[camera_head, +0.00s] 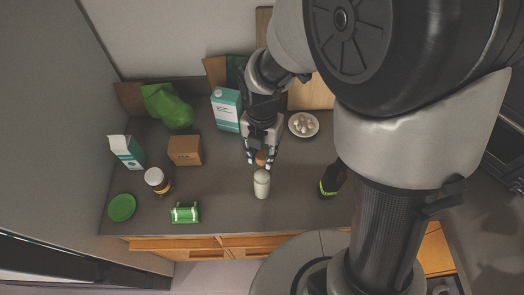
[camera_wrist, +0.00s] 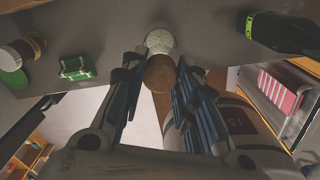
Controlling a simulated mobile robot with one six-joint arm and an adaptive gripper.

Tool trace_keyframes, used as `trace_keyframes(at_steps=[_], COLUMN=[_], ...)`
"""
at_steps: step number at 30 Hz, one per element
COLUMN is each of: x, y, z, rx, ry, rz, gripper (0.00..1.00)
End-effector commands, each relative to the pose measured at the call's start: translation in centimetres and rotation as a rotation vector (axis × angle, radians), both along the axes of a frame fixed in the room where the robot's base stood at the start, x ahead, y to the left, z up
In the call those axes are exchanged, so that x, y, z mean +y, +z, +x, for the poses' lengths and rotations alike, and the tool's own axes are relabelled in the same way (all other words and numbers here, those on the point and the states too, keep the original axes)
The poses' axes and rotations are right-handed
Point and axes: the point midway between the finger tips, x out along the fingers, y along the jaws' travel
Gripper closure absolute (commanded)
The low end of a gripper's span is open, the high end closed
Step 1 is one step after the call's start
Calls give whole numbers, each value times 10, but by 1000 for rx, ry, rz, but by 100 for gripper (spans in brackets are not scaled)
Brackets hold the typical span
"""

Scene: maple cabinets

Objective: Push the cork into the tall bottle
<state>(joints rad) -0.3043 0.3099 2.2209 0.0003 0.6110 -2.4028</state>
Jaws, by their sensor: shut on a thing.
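My gripper (camera_head: 261,161) is shut on the brown cork (camera_head: 262,154), which also shows between the two fingers in the wrist view (camera_wrist: 159,75). A pale, whitish bottle (camera_head: 262,184) stands upright on the counter just in front of the gripper. In the wrist view the pale bottle (camera_wrist: 160,41) shows right beyond the cork, and the two overlap. I cannot tell whether the cork touches it. The bottle's opening is not clearly visible. A dark bottle (camera_head: 329,183) with a bright green band stands to the right, partly hidden by my arm.
The front edge lies close below the pale bottle.

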Motion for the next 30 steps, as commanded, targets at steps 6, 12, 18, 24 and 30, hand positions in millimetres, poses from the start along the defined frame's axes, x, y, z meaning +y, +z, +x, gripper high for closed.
trace_keyframes(at_steps=[6, 12, 18, 24, 30], x=[0, 0, 0, 0, 0], y=[0, 0, -2, -4, -5], z=[0, 0, 0, 0, 0], rx=[0, 0, 0, 0, 0], ry=[0, 0, 0, 0, 0], rz=[0, 0, 0, 0, 0], gripper=[83, 83, 83, 83, 83])
